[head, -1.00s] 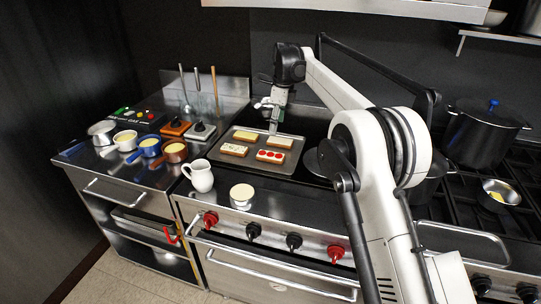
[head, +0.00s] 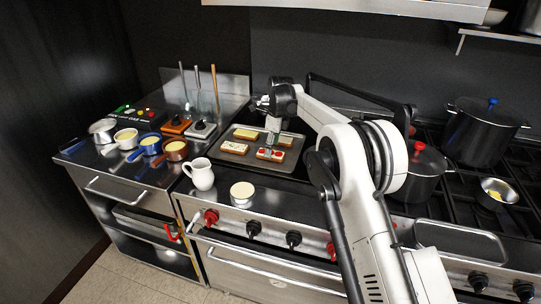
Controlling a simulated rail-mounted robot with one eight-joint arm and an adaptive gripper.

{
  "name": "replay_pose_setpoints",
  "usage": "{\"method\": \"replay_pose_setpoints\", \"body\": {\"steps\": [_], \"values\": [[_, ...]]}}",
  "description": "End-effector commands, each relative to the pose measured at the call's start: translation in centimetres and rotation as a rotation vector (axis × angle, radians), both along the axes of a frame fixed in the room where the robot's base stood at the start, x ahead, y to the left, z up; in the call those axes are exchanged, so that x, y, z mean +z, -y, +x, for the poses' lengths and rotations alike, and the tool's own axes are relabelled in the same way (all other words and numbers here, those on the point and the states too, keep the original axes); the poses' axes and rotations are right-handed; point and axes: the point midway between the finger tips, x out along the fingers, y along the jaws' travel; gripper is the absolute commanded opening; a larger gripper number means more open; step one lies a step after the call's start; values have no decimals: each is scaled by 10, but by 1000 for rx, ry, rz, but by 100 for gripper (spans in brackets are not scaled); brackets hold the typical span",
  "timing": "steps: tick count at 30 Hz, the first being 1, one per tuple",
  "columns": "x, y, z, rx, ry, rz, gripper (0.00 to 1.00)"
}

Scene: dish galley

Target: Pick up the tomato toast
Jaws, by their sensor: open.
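The tomato toast (head: 263,155), a slice with red round pieces on top, lies at the front right of a dark tray (head: 226,157). In the head view my gripper (head: 270,147) points down over this toast, its fingertips at or just above it. The fingers hide part of the toast's top. The gripper is open. I cannot tell whether the fingers touch the toast.
Other toasts share the tray: a yellow one (head: 246,134), a pale one (head: 234,148) and one partly hidden behind my gripper. A white jug (head: 201,174) and a cream-filled bowl (head: 242,191) stand in front. A pot with a red knob (head: 418,172) stands right.

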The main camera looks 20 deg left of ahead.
Motion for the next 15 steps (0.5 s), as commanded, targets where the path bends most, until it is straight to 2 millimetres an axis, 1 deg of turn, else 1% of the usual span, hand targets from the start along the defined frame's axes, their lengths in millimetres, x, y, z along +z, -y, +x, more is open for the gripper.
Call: {"method": "replay_pose_setpoints", "body": {"steps": [3,6,13,14,15], "values": [[-17,-3,-1,0,0,0,64],[-28,-4,-1,0,0,0,64],[-32,-4,-1,0,0,0,64],[-32,-4,-1,0,0,0,63],[-32,-4,-1,0,0,0,58]]}}
